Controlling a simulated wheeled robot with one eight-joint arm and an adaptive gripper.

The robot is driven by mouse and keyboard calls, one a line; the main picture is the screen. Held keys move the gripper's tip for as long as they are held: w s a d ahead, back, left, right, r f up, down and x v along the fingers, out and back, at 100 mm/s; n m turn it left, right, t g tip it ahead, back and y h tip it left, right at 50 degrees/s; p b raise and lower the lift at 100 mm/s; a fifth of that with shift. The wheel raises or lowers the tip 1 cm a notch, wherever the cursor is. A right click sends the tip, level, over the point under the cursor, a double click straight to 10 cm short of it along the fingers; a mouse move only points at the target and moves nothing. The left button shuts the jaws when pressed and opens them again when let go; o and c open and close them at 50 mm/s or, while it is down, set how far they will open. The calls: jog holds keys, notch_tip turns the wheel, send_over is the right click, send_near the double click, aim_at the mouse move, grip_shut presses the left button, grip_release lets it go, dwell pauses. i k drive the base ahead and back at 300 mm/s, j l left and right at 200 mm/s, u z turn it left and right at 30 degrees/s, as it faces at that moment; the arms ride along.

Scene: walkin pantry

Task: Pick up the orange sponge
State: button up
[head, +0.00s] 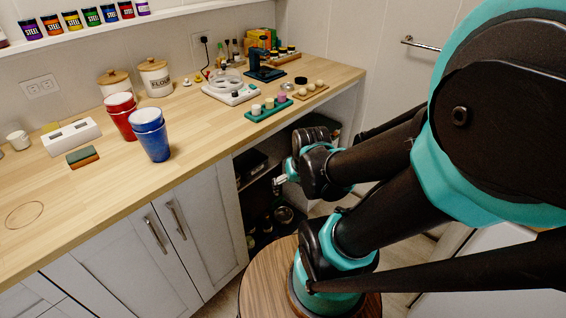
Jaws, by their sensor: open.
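A small sponge-like block (83,157) lies on the wooden counter (105,205) at the left in the head view. It has a dark green top and an orange-brown lower layer. My gripper (279,186) is off the counter's front edge, in front of the dark open shelf space, well to the right of the block and lower than the counter top. It is open, and nothing shows between its fingers.
A white slotted box (71,136) stands just behind the block. Stacked red cups (122,116) and blue cups (152,137) stand to its right. Canisters (155,77) are at the wall. The counter in front of the block is clear around a ring mark (24,215).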

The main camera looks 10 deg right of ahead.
aim_at(86, 156)
jog(key=u, duration=1.4)
